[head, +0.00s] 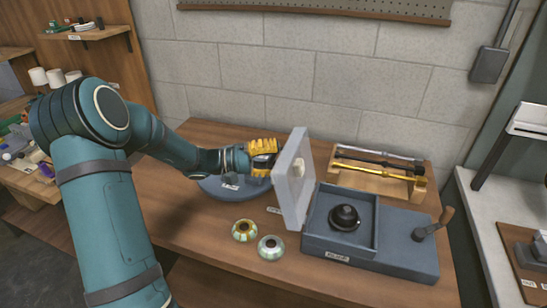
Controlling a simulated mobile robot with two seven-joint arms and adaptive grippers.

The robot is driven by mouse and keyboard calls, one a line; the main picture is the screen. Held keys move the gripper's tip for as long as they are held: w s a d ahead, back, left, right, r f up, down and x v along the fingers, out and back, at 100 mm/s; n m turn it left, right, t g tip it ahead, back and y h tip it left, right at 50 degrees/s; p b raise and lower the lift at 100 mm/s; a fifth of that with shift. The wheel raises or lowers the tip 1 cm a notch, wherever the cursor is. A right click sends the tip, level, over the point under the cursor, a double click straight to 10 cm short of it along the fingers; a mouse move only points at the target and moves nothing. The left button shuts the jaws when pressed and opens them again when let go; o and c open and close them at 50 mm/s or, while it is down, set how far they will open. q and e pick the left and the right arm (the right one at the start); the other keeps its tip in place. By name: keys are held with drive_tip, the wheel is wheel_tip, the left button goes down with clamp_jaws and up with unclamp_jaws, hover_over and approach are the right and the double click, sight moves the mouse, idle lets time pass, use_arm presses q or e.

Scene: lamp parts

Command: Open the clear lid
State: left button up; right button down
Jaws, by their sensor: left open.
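The lid (292,190) is a pale grey panel with a paler spot in its face. It stands roughly upright at the left edge of the grey box (376,220), so the box is uncovered. Inside the box sits a dark domed part (345,217). My left gripper (266,155), with yellow fingers, is open just left of the lid's upper part. The lid hides part of the space beyond, and I cannot tell whether the fingers touch it. My right gripper is out of view.
A round grey base (222,188) lies under my left gripper. Two patterned rings (244,230) lie in front on the wooden table (190,225). A wooden rack (374,183) with metal rods stands behind the box. A crank handle (434,226) rises at the box's right.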

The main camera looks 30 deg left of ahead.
sight(284, 151)
use_arm(q)
clamp_jaws()
drive_tip(key=shift+d+r, duration=0.25)
drive_tip(key=d, duration=0.1)
drive_tip(key=d+r+g+y, duration=0.1)
drive_tip(key=d, duration=0.1)
drive_tip(key=w+d+r+m+y, duration=0.1)
drive_tip(key=shift+d+g+b, duration=0.15)
drive_tip(key=shift+g+b, duration=0.2)
drive_tip(key=shift+g, duration=0.05)
drive_tip(key=shift+w+d+r, duration=0.15)
drive_tip(key=shift+d, duration=0.15)
